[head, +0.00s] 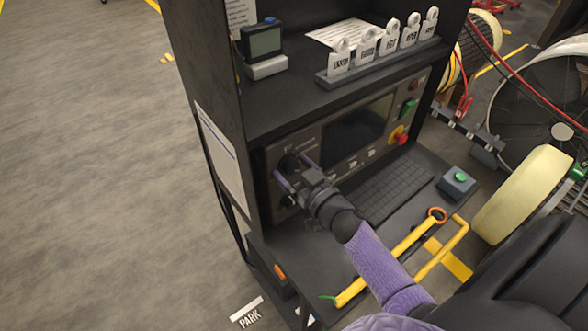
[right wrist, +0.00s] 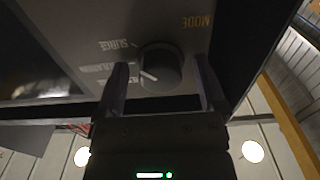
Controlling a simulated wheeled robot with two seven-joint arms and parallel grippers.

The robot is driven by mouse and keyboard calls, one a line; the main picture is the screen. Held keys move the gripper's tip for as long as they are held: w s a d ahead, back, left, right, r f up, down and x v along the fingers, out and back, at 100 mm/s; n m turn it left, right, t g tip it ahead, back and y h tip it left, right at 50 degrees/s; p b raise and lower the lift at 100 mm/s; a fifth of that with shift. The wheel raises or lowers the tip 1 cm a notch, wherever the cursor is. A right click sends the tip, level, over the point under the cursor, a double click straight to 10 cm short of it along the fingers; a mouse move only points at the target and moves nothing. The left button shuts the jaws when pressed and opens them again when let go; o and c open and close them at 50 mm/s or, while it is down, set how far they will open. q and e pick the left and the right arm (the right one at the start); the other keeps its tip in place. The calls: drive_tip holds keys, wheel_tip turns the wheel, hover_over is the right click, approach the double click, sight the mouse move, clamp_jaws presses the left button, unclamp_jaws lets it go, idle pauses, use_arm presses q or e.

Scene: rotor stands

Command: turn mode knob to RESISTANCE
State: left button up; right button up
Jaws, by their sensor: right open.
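The mode knob (right wrist: 160,66) is a round dark knob on the grey panel of the test console (head: 345,130). In the right wrist view it sits under an upside-down MODE label (right wrist: 196,22), with SURGE (right wrist: 116,45) and other, partly hidden labels to its left. In the head view the gripper partly covers the knob. My left gripper is not in view.
A dark screen (head: 357,131), a green button (head: 409,109) and a red-yellow emergency stop (head: 398,135) lie right of the knob. A keyboard (head: 388,190) and yellow handles (head: 388,262) are on the ledge below. Tags (head: 388,42) stand on the shelf above.

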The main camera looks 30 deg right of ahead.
clamp_jaws()
idle(0.3)
